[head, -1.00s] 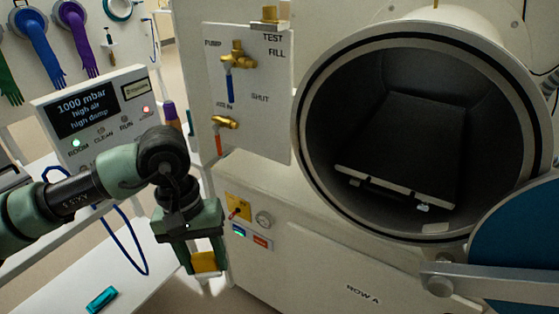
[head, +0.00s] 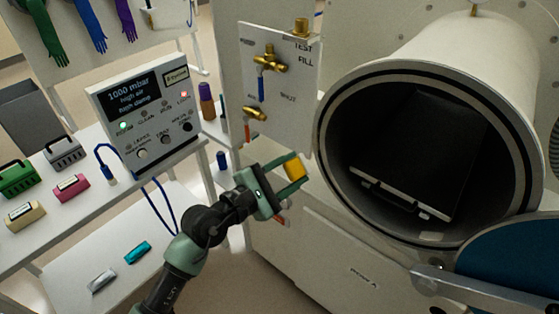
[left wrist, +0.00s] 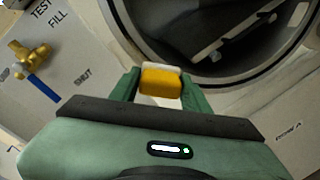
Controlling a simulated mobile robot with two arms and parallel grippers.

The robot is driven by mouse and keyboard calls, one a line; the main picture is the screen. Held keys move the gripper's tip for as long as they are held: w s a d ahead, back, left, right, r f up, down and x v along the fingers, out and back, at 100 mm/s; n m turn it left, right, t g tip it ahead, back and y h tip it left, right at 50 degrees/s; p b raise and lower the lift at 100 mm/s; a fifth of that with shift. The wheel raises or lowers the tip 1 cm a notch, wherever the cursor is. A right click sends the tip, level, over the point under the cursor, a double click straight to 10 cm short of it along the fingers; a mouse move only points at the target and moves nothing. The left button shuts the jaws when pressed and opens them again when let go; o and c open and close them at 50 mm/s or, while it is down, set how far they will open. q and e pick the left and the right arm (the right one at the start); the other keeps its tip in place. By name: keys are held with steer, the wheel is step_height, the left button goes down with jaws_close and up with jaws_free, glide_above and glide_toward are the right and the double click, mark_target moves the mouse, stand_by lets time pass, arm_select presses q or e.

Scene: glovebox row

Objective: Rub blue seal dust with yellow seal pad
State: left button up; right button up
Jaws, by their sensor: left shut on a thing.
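My left gripper (head: 286,182) is shut on the yellow seal pad (head: 295,168), a small block with a pale far side. In the left wrist view the yellow pad (left wrist: 161,82) sits between the green fingers, pointing toward the chamber's rim. The open round chamber port (head: 330,143) has a dark seal ring around its mouth; the pad is just left of it and looks apart from it. The blue-faced door (head: 520,262) stands swung open at the lower right. I cannot make out dust on any seal. My right gripper is not in view.
A valve panel (head: 285,75) with brass valves stands behind the left gripper. A display box (head: 140,105) reads 1000 mbar. Green, grey, pink and cream items lie on the left bench (head: 30,240). A tray (head: 400,192) lies inside the chamber.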

mark_target(296, 158)
arm_select(q)
steer(key=shift+w+a+f+n+t+y+b, duration=0.15)
steer(key=shift+w+f+n+t+y, duration=0.15)
steer(key=shift+w, duration=0.45)
steer(key=shift+w+d+f+n+t+y+b, duration=0.15)
steer(key=shift+w+t, duration=0.2)
steer(key=shift+w, duration=0.35)
steer(key=shift+w+a+f+n+t+y+b, duration=0.15)
steer(key=shift+w+n+t, duration=0.15)
steer(key=shift+w, duration=0.45)
steer(key=shift+w+d, duration=0.45)
steer(key=shift+w, duration=0.05)
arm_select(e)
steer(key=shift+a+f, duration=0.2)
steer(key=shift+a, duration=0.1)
arm_select(q)
steer(key=shift+w+d, duration=0.1)
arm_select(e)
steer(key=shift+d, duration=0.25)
arm_select(q)
steer(key=shift+x, duration=0.9)
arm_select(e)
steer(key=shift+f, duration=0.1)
arm_select(q)
steer(key=shift+r, duration=0.1)
